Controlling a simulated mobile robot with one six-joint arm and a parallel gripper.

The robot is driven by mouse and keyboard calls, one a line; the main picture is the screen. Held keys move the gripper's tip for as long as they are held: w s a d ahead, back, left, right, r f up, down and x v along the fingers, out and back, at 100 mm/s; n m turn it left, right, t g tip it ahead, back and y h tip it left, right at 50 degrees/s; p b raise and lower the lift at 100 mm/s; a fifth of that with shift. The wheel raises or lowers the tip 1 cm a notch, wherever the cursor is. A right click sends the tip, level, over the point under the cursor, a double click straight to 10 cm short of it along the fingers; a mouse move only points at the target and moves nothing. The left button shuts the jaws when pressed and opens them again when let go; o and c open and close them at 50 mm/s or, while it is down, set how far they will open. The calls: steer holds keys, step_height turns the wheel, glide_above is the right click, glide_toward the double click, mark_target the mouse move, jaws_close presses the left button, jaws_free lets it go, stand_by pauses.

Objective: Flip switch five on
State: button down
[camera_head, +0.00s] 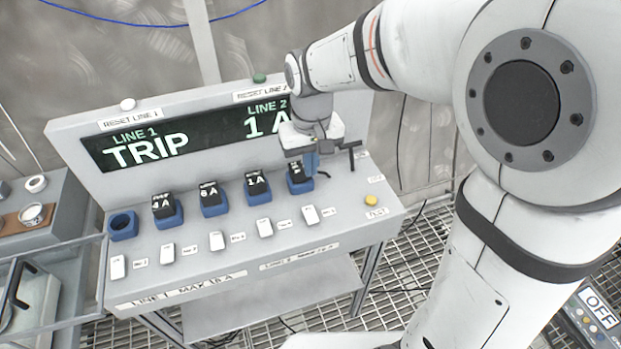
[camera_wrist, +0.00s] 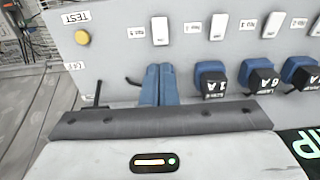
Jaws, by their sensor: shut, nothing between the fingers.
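Switch five is the rightmost white rocker (camera_head: 311,215) in the bottom row of the sloped grey panel. It also shows at the upper left in the wrist view (camera_wrist: 160,31), beside a small label that seems to read No 5. I cannot tell its on or off position. My gripper (camera_head: 311,165) hangs over the right part of the panel, behind the switch row and in front of the display. Its blue fingers (camera_wrist: 158,85) are together and empty, pointing towards switch five but seemingly short of it. They partly hide the rightmost fuse and its blue socket (camera_head: 299,185).
The display (camera_head: 150,145) reads LINE 1 TRIP and LINE 2 1 A. Black fuses fill blue sockets (camera_head: 163,215); the leftmost socket (camera_head: 123,226) is empty. Other white rockers (camera_head: 264,228) line the front. A yellow test button (camera_head: 371,200) lies right; a green button (camera_head: 259,78) sits on top.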

mark_target(309, 209)
steer(key=shift+w+a+r+p, duration=0.15)
steer(key=shift+w+p, duration=0.3)
steer(key=shift+p, duration=0.7)
steer(key=f, duration=0.7)
steer(key=f+p, duration=0.1)
steer(key=f, duration=0.6)
steer(key=shift+w+a+f, duration=0.1)
steer(key=shift+w, duration=0.1)
